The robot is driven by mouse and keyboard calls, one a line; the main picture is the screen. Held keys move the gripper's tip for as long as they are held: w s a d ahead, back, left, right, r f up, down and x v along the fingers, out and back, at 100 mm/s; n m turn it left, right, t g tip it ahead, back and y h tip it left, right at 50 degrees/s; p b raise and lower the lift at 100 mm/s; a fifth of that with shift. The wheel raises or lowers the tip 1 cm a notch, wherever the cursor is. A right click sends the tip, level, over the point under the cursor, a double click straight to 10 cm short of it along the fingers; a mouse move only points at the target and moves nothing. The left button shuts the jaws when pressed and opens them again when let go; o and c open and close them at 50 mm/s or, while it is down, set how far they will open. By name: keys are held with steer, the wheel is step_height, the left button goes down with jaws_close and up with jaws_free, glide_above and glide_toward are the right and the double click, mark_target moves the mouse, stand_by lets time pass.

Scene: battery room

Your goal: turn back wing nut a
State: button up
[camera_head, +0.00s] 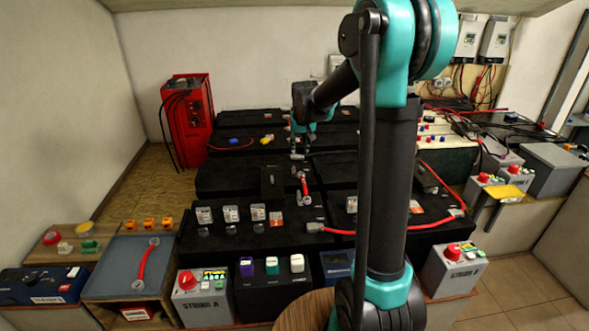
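My gripper (298,150) is small and far off in the head view, at the end of my arm over the middle of the black battery bank (230,175). Its fingers are too small and dark to tell whether they are open or shut. Just below it in the picture, a short red link or tool (304,187) with pale metal ends lies on the batteries. I cannot make out wing nut a; small metal fittings near the gripper are too small to tell apart. My upper arm hides part of the bank's right side.
A red cabinet (187,115) with black cables stands at the back left. A red cable (343,232) crosses the front right of the bank. Grey boxes with red knobs, one marked STRING A (202,304), stand in front. A grey-topped stand (108,270) bears a red cable.

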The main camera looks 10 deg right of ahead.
steer(key=w, duration=0.3)
glide_toward(294, 170)
steer(key=x, duration=0.8)
steer(key=shift+w+d+f, duration=0.1)
steer(key=shift+f, duration=0.05)
steer(key=shift+c, duration=0.6)
jaws_close()
